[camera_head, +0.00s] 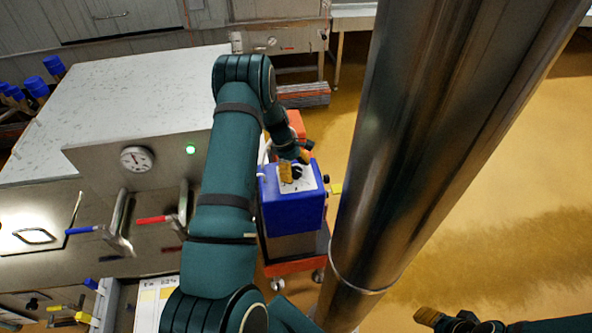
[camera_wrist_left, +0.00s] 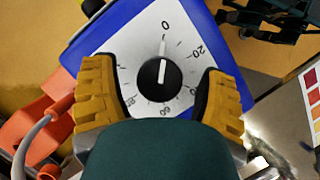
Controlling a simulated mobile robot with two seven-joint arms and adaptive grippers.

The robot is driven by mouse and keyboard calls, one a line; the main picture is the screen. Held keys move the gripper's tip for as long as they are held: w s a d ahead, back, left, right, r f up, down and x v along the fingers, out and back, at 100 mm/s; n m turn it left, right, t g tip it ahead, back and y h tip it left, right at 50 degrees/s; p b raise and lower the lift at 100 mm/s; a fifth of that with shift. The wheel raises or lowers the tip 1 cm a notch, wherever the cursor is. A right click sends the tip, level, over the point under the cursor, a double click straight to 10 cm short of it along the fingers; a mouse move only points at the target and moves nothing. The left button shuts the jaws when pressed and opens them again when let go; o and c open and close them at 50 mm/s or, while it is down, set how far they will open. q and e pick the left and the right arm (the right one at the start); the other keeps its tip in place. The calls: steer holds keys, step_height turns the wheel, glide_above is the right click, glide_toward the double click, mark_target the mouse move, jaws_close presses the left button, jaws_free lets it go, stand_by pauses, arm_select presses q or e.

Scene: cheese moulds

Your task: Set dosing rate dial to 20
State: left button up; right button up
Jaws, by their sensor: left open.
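The dosing rate dial is a black round knob (camera_wrist_left: 157,78) with a white pointer line, on a white scale plate (camera_wrist_left: 176,30) with numbers around it. In the left wrist view the pointer lies at or very close to the 0 mark, and the 20 mark is clockwise from it. The plate is on top of a blue dosing box (camera_head: 291,212). My left gripper (camera_wrist_left: 157,76) is open over the plate, one yellow finger on each side of the knob, with visible gaps. It also shows in the head view (camera_head: 297,170). My right gripper (camera_head: 428,318) is at the lower right, away from the box; its opening is unclear.
The box stands on an orange wheeled cart (camera_head: 297,265). To the left is a steel vat with a gauge (camera_head: 137,159), a green light (camera_head: 190,149), and blue and red handled levers (camera_head: 152,220). My metal column crosses the right side. The yellow floor beyond is clear.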

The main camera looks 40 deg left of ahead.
arm_select(q)
steer(key=c, duration=1.2)
steer(key=m+g+b, duration=0.2)
steer(key=m+b, duration=0.1)
steer(key=m, duration=0.1)
steer(key=shift+f, duration=0.15)
steer(key=m+b, duration=0.1)
steer(key=m, duration=0.2)
steer(key=shift+g, duration=0.4)
steer(key=shift+d+m+g+y+b, duration=0.1)
steer(key=shift+m+g+y+b, duration=0.45)
steer(key=shift+m, duration=1.05)
steer(key=shift+s+m, duration=0.1)
steer(key=shift+m, duration=0.2)
steer(key=o, duration=1.2)
